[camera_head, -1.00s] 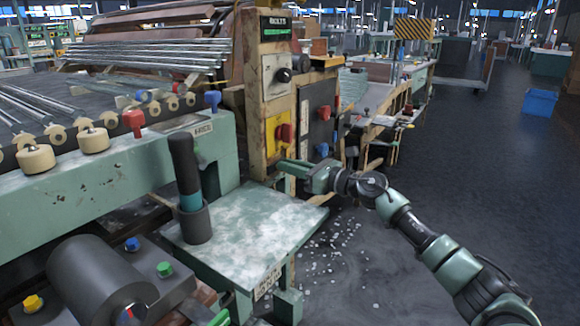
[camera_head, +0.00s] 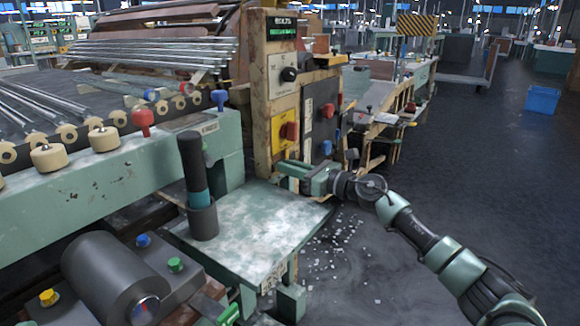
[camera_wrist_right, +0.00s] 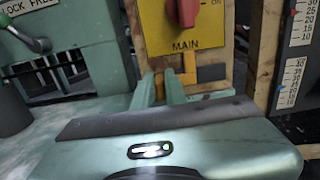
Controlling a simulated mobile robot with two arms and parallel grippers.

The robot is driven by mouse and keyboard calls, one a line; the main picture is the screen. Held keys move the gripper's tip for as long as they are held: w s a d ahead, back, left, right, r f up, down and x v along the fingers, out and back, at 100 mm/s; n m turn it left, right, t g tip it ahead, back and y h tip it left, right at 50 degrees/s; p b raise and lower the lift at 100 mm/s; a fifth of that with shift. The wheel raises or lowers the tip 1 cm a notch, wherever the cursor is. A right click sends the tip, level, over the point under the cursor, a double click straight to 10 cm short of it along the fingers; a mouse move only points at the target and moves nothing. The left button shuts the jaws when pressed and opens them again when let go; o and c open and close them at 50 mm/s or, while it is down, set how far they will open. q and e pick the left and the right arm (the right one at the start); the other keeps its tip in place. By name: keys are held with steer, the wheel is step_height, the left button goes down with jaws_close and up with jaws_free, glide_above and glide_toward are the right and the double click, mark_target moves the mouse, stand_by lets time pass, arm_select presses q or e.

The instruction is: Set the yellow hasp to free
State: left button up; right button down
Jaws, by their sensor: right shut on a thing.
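The yellow hasp (camera_wrist_right: 188,68) shows in the right wrist view as a small yellow-orange piece on the wooden post, just below the yellow MAIN plate. My right gripper (camera_wrist_right: 163,80) reaches it from the front, with its two green fingers close together and a yellow part between their tips. It is shut on the hasp, though the fingers hide part of it. In the head view my right gripper (camera_head: 283,172) is at the foot of the post, and the hasp is too hidden to make out. My left gripper is not in view.
A red MAIN switch (camera_wrist_right: 184,10) sits right above the fingers. A green table (camera_head: 255,235) carries a dark cylinder in a cup (camera_head: 202,215) left of my right gripper. A LOCK FREE label (camera_wrist_right: 28,6) is at upper left. Open floor lies to the right.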

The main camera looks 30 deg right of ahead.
steer(key=shift+a+f, duration=0.1)
steer(key=shift+a, duration=0.15)
steer(key=c, duration=1.6)
jaws_free()
steer(key=shift+s, duration=0.1)
steer(key=shift+o, duration=0.8)
steer(key=v, duration=0.7)
steer(key=shift+s+d, duration=0.15)
steer(key=shift+s, duration=0.2)
